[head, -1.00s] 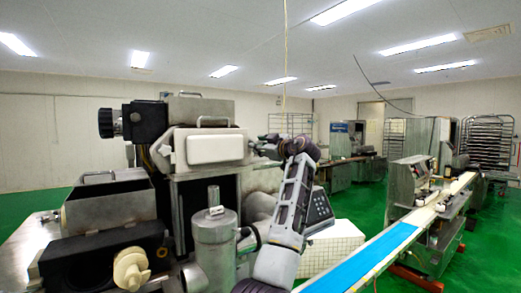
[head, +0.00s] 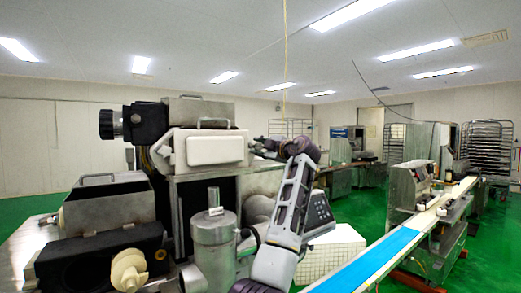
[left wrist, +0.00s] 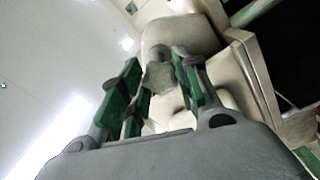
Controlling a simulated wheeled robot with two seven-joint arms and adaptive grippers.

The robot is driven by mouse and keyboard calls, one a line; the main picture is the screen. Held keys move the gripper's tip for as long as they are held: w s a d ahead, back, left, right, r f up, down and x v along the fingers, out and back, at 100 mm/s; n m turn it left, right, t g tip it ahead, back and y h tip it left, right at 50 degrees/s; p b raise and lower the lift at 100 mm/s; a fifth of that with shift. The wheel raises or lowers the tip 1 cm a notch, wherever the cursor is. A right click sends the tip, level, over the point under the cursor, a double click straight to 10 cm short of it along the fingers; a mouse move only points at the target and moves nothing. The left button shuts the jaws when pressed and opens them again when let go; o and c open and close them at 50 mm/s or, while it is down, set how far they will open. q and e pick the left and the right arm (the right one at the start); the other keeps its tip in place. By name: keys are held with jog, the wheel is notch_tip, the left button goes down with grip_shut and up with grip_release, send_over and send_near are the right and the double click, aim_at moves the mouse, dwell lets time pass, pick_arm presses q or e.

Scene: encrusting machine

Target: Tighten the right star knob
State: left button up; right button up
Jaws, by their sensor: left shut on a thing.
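The encrusting machine (head: 205,110) stands at the left in the head view, with a pale cover (head: 215,147) on its upper front. My left gripper (head: 257,147) is at the right edge of this cover, small and partly hidden by its own wrist. In the left wrist view my left gripper (left wrist: 160,90) has its green-padded fingers on either side of the grey-beige right star knob (left wrist: 160,77), shut on it. The knob's outline is blurred, so its turn angle cannot be told. A small pale knob (head: 165,151) shows at the cover's left side. My right gripper is out of view.
A larger cream knob (head: 129,270) sticks out at the lower left. A metal cylinder (head: 214,240) stands below the cover, close to my left arm. A keypad panel (head: 318,208) is behind the arm. A blue conveyor belt (head: 375,262) runs at the right. Green floor lies beyond.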

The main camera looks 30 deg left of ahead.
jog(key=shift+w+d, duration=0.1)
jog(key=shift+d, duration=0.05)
pick_arm(q)
jog(key=o, duration=1)
jog(key=v, duration=1.2)
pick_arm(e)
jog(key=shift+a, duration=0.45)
